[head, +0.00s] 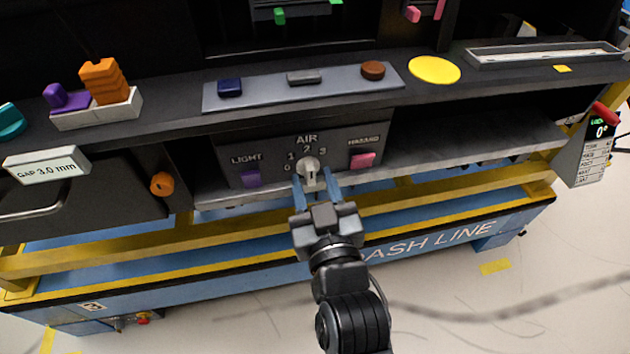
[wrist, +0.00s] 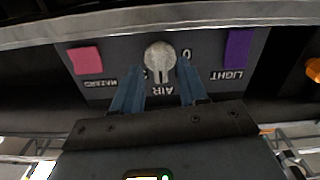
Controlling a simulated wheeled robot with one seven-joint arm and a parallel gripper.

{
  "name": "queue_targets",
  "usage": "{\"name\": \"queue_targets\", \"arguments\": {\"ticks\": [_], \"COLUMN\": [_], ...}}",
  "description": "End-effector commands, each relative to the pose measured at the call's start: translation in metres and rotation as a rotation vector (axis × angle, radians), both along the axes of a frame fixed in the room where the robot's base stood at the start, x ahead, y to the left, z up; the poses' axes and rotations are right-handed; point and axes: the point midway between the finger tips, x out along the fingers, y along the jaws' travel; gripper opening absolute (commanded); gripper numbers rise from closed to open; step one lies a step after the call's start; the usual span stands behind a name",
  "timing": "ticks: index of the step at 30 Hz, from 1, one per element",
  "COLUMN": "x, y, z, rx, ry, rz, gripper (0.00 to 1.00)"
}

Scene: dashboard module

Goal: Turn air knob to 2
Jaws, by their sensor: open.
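The pale grey air knob (head: 309,169) sits on the dark panel under the word AIR, with the numbers 0 to 3 around it. In the wrist view the panel appears upside down and the knob (wrist: 160,57) has a ridge running roughly vertically. I cannot tell for sure which number it points to. My gripper (head: 315,183) is open, with its two blue fingers on either side of the knob. In the wrist view its fingers (wrist: 157,72) flank the knob with gaps. The fingers and knob hide some numbers there.
A purple LIGHT switch (head: 251,179) is left of the knob and a pink HAZARD switch (head: 362,160) is right of it. A shelf edge (head: 300,110) overhangs the panel. An orange knob (head: 162,184) is farther left. Open shelf room (head: 460,140) lies to the right.

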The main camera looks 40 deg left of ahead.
Motion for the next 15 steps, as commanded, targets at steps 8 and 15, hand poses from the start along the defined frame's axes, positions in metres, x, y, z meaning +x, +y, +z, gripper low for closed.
{"name": "queue_targets", "arguments": {"ticks": [8,15], "x": [0.0039,0.0039], "y": [0.0044,0.0041], "z": [-0.0002,-0.0002], "rx": [0.0,0.0], "ry": [0.0,0.0], "rz": [0.0,-0.001], "gripper": [0.43,0.28]}}
